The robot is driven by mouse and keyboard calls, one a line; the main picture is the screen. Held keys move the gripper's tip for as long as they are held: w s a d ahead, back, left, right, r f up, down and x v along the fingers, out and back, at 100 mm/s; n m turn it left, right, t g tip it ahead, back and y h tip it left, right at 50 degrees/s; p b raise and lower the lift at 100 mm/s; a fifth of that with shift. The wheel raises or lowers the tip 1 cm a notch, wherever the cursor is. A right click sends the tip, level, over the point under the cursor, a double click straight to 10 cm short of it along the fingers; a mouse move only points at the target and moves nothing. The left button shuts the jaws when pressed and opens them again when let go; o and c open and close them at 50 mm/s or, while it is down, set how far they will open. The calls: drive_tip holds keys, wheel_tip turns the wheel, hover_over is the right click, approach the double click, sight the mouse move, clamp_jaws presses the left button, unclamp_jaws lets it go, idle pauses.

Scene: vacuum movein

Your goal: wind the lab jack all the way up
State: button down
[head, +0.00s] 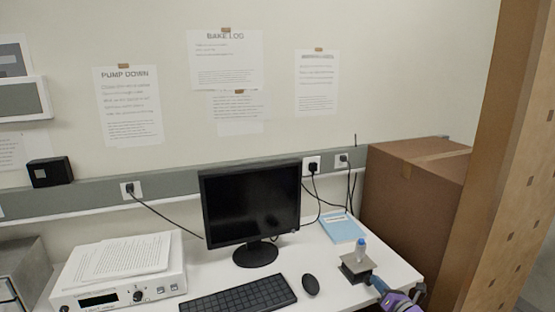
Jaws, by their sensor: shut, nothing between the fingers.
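The lab jack (352,277) stands low near the right front part of the white desk, with a square metal top plate. A small clear bottle with a blue cap (360,247) stands upright on the plate. My gripper (379,285) comes in from the bottom right, purple with blue at its front end. It is shut and empty, with its tip close to the right side of the jack; I cannot tell if it touches. The jack's knob is not clearly visible.
A monitor (250,203), keyboard (238,297) and mouse (311,285) are left of the jack. A light blue booklet (342,228) lies behind it. A large cardboard box (407,207) stands at the right, and a tall brown post (507,150) is nearer.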

drive_tip(key=shift+w+d+r+b, duration=0.15)
drive_tip(key=shift+w+d+b, duration=0.1)
drive_tip(key=shift+b, duration=0.3)
